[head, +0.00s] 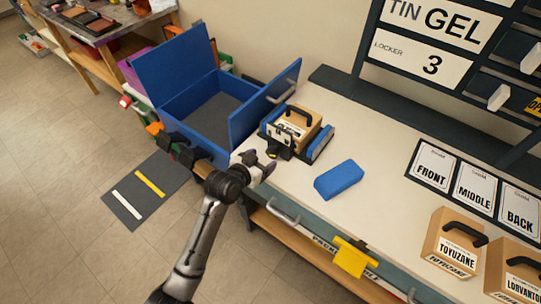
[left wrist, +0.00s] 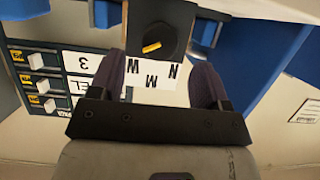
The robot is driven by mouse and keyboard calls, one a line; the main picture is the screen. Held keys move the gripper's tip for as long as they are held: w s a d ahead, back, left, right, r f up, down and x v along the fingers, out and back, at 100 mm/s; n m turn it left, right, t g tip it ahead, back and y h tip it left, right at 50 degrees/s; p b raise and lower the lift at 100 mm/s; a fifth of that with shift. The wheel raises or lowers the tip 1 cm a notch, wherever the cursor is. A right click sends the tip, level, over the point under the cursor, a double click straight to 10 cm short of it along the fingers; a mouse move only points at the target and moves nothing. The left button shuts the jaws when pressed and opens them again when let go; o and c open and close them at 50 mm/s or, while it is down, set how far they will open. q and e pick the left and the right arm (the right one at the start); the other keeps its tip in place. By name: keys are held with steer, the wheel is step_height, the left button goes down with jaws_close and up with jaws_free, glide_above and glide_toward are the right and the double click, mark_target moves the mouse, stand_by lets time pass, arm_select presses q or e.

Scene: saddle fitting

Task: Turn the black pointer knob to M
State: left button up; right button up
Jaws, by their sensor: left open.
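The black pointer knob (left wrist: 150,40) is in the left wrist view, a dark round dial with a yellow pointer bar (left wrist: 152,47) lying nearly level across it. A white card (left wrist: 152,78) beside it bears the letters N, M and W, seen turned round. Which letter the pointer marks is unclear. The knob belongs to the blue-padded saddle stand (head: 322,143) on the bench, under a wooden box with a black handle (head: 298,118). My left gripper (head: 267,163) is open in front of the stand. In the left wrist view its fingers (left wrist: 158,64) stand either side of the card. My right gripper is out of view.
An open blue chest (head: 190,95) stands left of the stand, its blue panel (head: 262,103) close by. A blue block (head: 338,180) lies on the bench (head: 375,150). Labelled boxes (head: 452,243) stand at the right. A yellow tag (head: 352,257) hangs at the front edge.

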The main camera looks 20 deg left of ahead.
mark_target(270, 154)
arm_select(q)
steer(key=shift+b+x, duration=0.5)
steer(key=shift+x, duration=2.25)
steer(key=c, duration=0.9)
